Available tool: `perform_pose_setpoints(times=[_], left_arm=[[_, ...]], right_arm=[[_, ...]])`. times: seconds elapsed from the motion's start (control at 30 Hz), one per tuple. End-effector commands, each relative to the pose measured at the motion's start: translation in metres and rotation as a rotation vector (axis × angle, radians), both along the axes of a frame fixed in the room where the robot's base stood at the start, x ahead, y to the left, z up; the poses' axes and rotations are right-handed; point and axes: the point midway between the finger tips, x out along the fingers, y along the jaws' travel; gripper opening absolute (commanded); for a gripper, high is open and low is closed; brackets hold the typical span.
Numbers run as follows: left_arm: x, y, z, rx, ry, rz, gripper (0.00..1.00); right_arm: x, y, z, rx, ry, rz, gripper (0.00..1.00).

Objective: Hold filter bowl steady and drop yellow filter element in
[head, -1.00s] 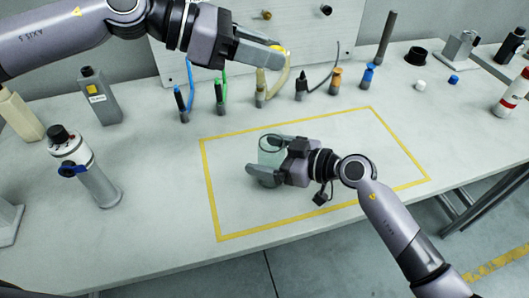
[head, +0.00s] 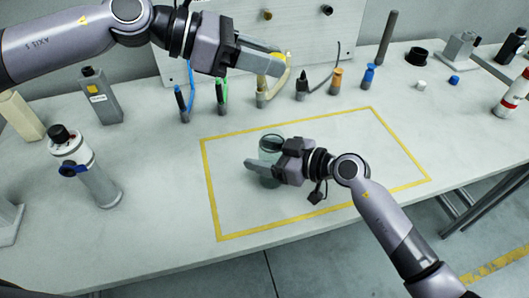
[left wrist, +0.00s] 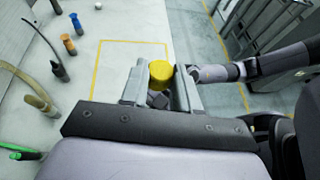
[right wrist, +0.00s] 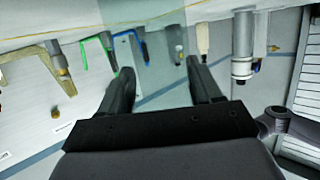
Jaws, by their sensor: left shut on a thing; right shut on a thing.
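The yellow filter element (left wrist: 161,72) is a yellow cylinder between the fingers of my left gripper (left wrist: 158,88). In the head view that gripper (head: 270,60) is high over the back of the table, with a bit of the yellow element (head: 284,55) showing at its tip. The clear, greenish filter bowl (head: 271,143) stands upright inside the yellow outline. My right gripper (head: 276,157) is shut on its side, and its fingers hide part of the bowl. In the right wrist view the see-through bowl (right wrist: 163,84) is faint between the fingers (right wrist: 163,76).
A yellow taped rectangle (head: 209,190) marks the table. Several coloured hose fittings, including a blue one (head: 368,76), line the back. The rectangle's right part is bare.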

Motion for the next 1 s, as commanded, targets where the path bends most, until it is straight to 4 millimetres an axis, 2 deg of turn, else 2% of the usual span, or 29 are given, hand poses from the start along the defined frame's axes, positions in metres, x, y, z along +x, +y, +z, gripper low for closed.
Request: perform_pose_setpoints(times=[1.0], left_arm=[[0.000,0.000,-0.072,0.000,0.001,0.000,0.02]], right_arm=[[0.000,0.000,0.000,0.000,0.000,0.000,0.31]])
